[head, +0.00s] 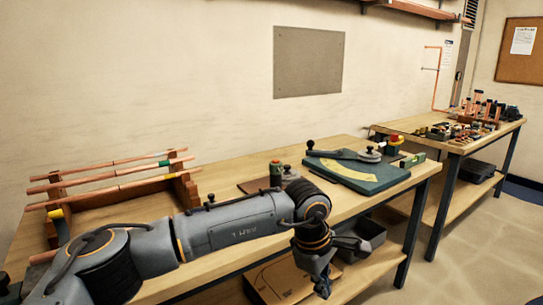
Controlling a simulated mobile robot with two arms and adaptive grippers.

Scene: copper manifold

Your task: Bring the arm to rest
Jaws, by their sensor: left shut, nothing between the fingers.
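My left arm reaches in from the lower left across the front of the near workbench (165,205). Its left gripper (322,287) hangs past the bench's front edge, pointing down. The gripper is shut and I see nothing held in it. It is in front of the lower shelf and apart from the tools on the bench top. My right gripper is not in view.
A wooden rack (190,190) holds copper pipes (108,175) at the left. A green bending board (365,178) with a grey lever tool (343,154) lies at the right. A cardboard box (275,285) sits below. A second bench (400,124) holds many small parts.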

